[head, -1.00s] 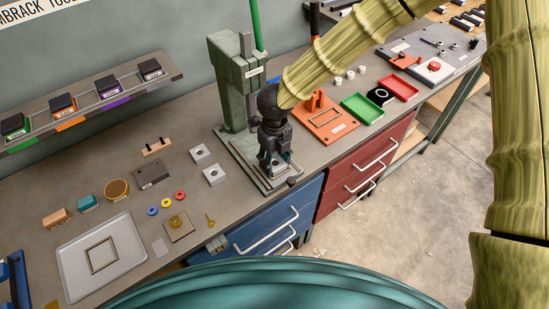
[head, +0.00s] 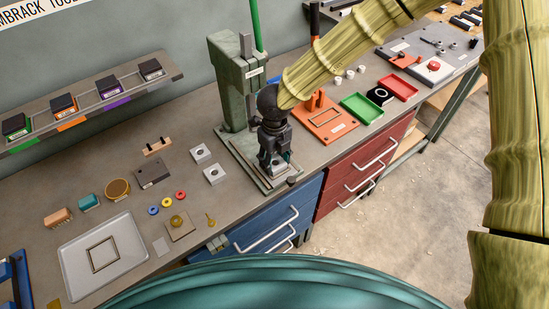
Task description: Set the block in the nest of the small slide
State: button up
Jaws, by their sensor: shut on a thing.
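My gripper (head: 275,160) points down over the base of the green press (head: 236,92). It is shut on a pale grey block (head: 283,167), of which only a small part shows between and behind the dark fingers. The small slide (head: 277,179) is on the press base under my gripper. Its nest is hidden by the fingers, so I cannot tell whether the block touches it. Two similar grey blocks with holes, one farther back (head: 200,153) and one nearer (head: 214,175), stand on the bench left of the press.
The press column stands close behind my gripper. An orange fixture (head: 328,120) and a green tray (head: 362,108) lie to the right. A grey tray (head: 72,268), coloured rings and small parts lie to the left. The bench's front edge is close to the press base.

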aim_at(275, 162)
jog(key=o, duration=1.2)
jog(key=shift+r, duration=3.8)
